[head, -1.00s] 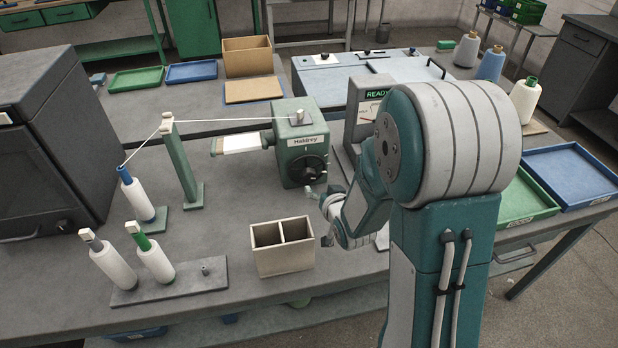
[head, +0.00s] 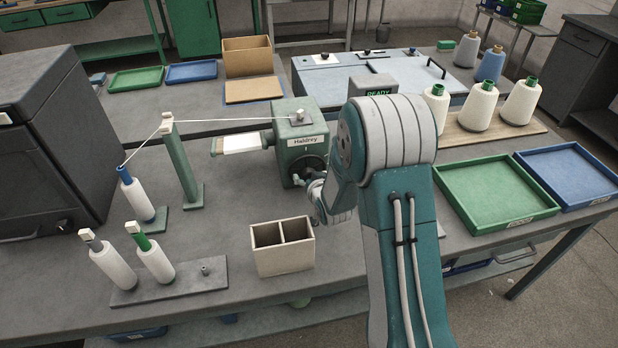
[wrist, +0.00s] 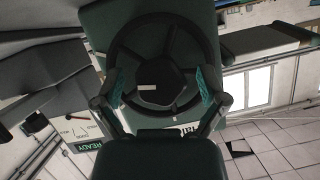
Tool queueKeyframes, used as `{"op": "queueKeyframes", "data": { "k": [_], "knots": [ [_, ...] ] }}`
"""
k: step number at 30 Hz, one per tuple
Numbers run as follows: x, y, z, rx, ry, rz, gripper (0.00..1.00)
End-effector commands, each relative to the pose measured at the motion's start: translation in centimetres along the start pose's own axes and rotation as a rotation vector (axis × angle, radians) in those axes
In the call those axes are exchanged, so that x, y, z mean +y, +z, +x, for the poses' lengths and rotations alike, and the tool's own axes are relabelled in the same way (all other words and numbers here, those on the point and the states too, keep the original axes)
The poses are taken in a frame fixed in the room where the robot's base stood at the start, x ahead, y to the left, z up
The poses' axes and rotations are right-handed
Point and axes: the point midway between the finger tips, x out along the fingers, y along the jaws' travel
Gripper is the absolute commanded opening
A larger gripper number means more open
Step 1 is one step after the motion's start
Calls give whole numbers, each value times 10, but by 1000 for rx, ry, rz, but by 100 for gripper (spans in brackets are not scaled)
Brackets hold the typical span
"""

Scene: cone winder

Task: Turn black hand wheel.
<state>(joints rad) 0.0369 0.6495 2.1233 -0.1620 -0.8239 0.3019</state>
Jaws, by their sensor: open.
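The black hand wheel (head: 311,166) is on the front of the green Haldrey winder (head: 291,120) in the head view. My arm and gripper cover its lower right part there. In the wrist view the wheel (wrist: 163,30) fills the upper middle, with a dark hub (wrist: 161,85) facing the camera. My gripper (wrist: 161,88) is open, its two teal-padded fingers on either side of the hub. I cannot tell whether the fingers touch it. In the head view the gripper (head: 300,181) is at the wheel's lower front.
A beige two-compartment box (head: 283,246) stands just below my gripper. A green post (head: 180,165) guides white yarn to the winder. Yarn cones in a stand (head: 180,283) are at the front left. Green (head: 497,195) and blue trays are at the right.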

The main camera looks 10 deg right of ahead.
Motion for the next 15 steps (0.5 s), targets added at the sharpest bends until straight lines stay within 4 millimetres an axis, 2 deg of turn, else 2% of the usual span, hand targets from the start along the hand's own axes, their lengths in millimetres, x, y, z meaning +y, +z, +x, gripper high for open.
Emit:
{"op": "queueKeyframes", "data": {
  "k": [6,8,9,12,15],
  "knots": [
    [0,0,0,0,0,0,91],
    [0,0,0,0,0,0,65],
    [0,0,0,0,0,0,47],
    [0,0,0,0,0,0,9],
    [0,0,1,0,0,0,9]
  ]
}}
